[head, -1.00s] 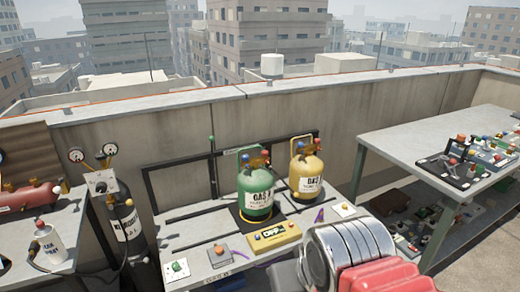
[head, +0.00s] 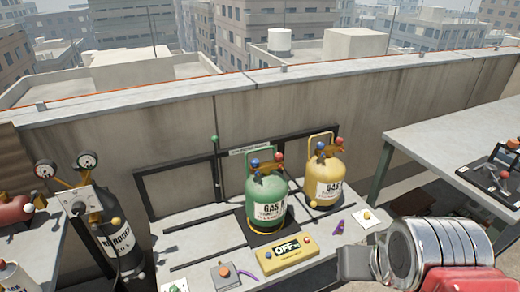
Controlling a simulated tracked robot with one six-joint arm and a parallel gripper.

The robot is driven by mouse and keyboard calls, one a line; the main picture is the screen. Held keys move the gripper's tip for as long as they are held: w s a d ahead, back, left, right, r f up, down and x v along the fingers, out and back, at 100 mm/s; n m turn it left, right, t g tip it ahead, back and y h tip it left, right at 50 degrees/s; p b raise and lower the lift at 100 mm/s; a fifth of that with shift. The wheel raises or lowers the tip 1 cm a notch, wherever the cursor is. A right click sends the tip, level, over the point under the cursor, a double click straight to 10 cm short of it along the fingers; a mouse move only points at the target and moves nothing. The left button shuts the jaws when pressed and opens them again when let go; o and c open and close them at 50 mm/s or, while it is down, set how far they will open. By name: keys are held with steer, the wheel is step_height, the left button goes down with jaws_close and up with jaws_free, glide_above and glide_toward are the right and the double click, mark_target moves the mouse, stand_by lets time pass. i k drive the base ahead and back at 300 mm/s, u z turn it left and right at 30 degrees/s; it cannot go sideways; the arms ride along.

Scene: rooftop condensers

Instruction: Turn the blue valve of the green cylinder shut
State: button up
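The green cylinder (head: 267,212) stands upright on a dark square plate on the grey bench, with a "GAS" label. Its blue valve (head: 255,163) is at the top left, and a red valve (head: 279,157) is at the top right. Whether the blue valve is open or shut cannot be told. My gripper (head: 352,263) seems to be the dark grey part at the left end of my arm, at the lower right. It is apart from the cylinder, to its right and nearer the camera. Its fingers cannot be made out.
A yellow cylinder (head: 325,188) stands close on the right. A yellow box reading "OFF" (head: 287,254) sits in front of the green cylinder. A dark frame (head: 178,188) and parapet wall stand behind. A black bottle with gauges (head: 118,243) is left; another table (head: 455,125) is right.

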mark_target(255, 164)
steer(key=u, duration=0.35)
steer(key=i, duration=0.85)
steer(key=u, duration=0.55)
